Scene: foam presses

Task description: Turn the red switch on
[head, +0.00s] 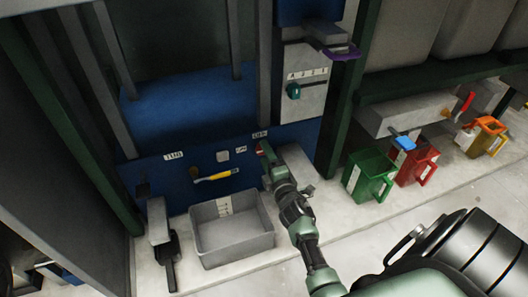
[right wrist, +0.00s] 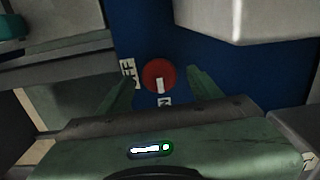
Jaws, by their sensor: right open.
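The red switch (right wrist: 159,76) is a round red knob with a white bar on the blue panel (right wrist: 190,25). In the right wrist view its white bar points down at a partly hidden label ending in N (right wrist: 165,101). An OFF label (right wrist: 129,72) is to its left. My right gripper (right wrist: 162,84) is open, its two green fingers apart on either side of the knob; I cannot tell whether they touch it. In the head view my right gripper (head: 264,152) is at the panel and mostly hides the switch. My left gripper is not in view.
A yellow handle (head: 216,174) and a grey bin (head: 232,252) are left of my right gripper. A teal knob (head: 294,91) is on a grey box above. Green (head: 362,175), red (head: 420,162) and orange (head: 490,137) containers stand at right. A grey block is close beside the gripper.

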